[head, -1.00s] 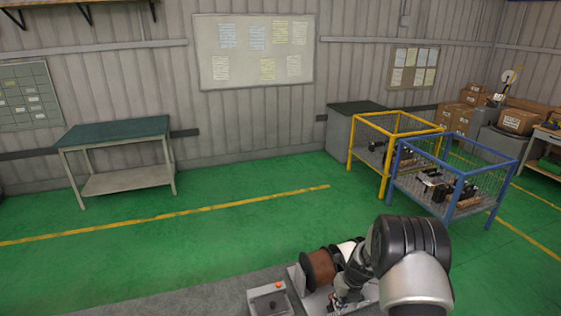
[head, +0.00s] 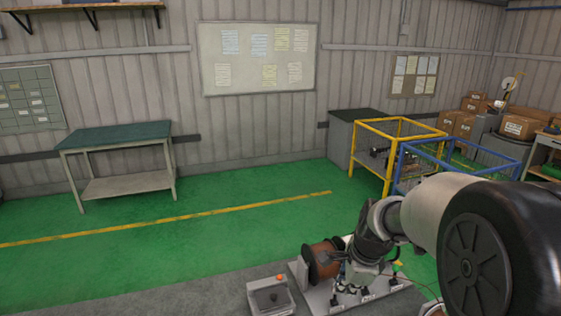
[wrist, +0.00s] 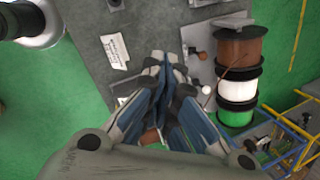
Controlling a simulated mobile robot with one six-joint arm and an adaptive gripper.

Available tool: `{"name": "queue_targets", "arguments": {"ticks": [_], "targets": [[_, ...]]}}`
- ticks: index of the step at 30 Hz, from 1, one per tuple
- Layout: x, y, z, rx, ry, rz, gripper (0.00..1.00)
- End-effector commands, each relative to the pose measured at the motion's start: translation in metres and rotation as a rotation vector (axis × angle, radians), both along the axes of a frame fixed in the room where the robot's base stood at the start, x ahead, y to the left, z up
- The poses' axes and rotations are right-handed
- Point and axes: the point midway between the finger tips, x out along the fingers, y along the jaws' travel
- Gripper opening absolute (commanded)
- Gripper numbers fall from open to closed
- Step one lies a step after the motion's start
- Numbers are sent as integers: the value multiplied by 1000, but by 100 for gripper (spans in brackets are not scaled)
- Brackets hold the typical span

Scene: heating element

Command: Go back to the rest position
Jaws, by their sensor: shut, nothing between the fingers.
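My gripper (wrist: 165,65) shows in the wrist view with its blue-lined fingers together and nothing between them. It points down over the grey work surface (wrist: 160,25), beside a row of wire spools.
A brown spool (wrist: 242,47), a white spool (wrist: 238,89) and a green spool (wrist: 236,116) stand right of my gripper. A box with a red button (head: 270,296) sits on the work surface. Yellow (head: 400,128) and blue (head: 475,176) cages stand behind.

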Motion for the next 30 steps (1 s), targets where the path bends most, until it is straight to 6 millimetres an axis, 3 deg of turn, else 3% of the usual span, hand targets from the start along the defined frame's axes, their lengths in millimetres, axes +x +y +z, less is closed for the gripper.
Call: {"name": "queue_targets", "arguments": {"ticks": [4, 9, 18, 24, 30], "targets": [[-55, 10, 16, -117, -68, 341, 0], [-124, 16, 20, -268, -127, 732, 0], [-236, 16, -16, -534, -183, 1351, 0], [-270, 13, -36, -631, -188, 1562, 0], [-275, 13, -38, -646, -187, 1594, 0]]}}
